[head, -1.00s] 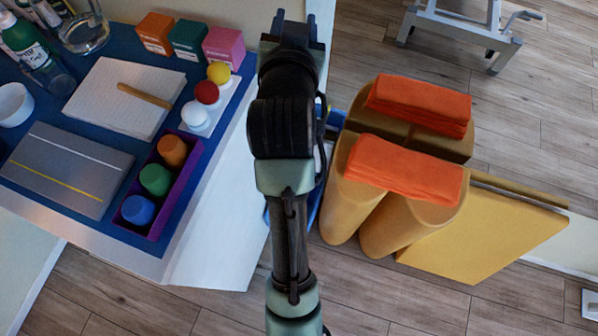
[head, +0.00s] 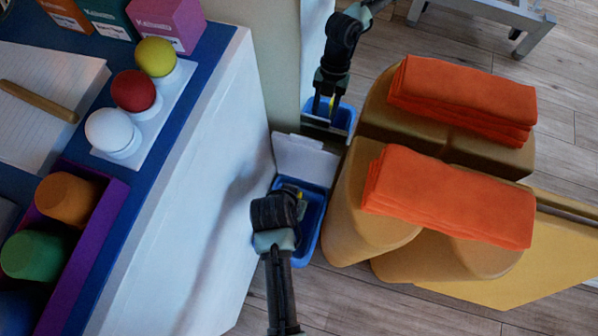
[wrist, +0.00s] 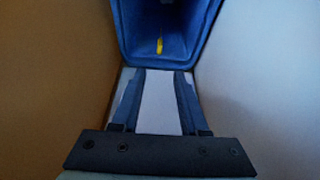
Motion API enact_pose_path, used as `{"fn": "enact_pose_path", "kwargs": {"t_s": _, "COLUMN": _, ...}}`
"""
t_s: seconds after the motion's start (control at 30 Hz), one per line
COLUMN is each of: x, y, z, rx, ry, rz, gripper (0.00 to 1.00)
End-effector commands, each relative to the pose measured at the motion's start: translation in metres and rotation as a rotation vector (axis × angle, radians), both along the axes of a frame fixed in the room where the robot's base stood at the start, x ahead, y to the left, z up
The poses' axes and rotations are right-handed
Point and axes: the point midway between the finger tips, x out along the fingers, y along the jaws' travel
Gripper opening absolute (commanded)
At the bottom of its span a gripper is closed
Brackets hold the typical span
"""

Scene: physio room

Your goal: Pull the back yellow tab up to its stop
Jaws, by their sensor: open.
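A front blue bin (head: 312,215) has a raised white lid (head: 303,160) and a yellow tab, partly hidden by my arm.
The white cabinet side (head: 215,190) bounds the gap on the left. Tan rolls (head: 345,215) with folded orange towels (head: 455,195) bound it on the right. Coloured balls (head: 135,91) and a purple tray (head: 112,205) are on the blue counter.

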Motion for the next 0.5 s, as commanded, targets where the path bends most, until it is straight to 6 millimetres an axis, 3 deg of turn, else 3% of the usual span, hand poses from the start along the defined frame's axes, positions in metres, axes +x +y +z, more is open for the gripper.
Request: {"fn": "enact_pose_path", "kwargs": {"t_s": 0.5, "x": 0.037, "y": -0.012, "z": -0.094, "rx": 0.0, "ry": -0.003, "rz": -0.001, "gripper": 0.44}}
